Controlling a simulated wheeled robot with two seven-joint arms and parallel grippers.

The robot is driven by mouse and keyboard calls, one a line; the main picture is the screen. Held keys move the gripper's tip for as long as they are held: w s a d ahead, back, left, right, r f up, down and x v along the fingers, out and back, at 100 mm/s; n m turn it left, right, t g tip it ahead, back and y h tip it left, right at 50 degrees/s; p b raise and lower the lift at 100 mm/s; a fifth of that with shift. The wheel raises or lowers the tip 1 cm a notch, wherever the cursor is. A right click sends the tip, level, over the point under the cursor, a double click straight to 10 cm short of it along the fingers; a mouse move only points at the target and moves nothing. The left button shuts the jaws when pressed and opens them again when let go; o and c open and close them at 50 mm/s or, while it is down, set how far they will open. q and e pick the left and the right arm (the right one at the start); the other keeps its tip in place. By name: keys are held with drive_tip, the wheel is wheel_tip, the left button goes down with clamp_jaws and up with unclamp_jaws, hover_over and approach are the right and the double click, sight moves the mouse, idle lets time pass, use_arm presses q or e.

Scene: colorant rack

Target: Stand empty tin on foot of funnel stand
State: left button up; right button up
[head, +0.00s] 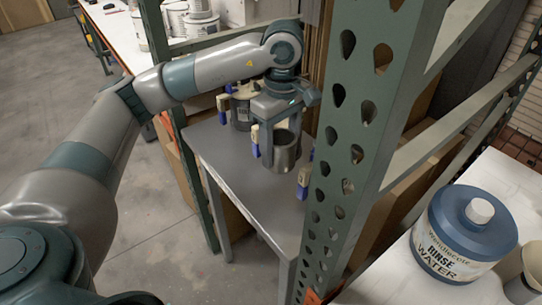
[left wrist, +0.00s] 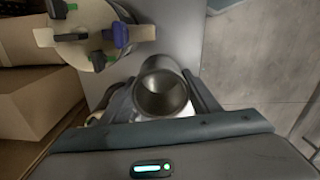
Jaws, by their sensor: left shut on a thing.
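My left gripper (head: 281,140) is shut on an open-topped metal tin (head: 286,157). It holds the tin upright over the grey table (head: 232,157). In the left wrist view the tin (left wrist: 164,91) sits between the two dark fingers, and its inside looks empty. A can-like thing with a pale label (head: 241,109) stands behind the gripper, partly hidden. In the left wrist view a round cream thing (left wrist: 112,32) with blue, green and black parts lies beyond the tin. I cannot make out the funnel stand or its foot for sure. My right gripper is not in view.
A green perforated rack post (head: 345,150) stands close right of the gripper. A blue-topped rinse water container (head: 464,236) is on the white surface at the right. White buckets (head: 190,22) stand on a bench behind. The table's near part is clear.

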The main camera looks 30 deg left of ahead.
sight(280, 165)
use_arm(q)
drive_tip(key=shift+f, duration=0.1)
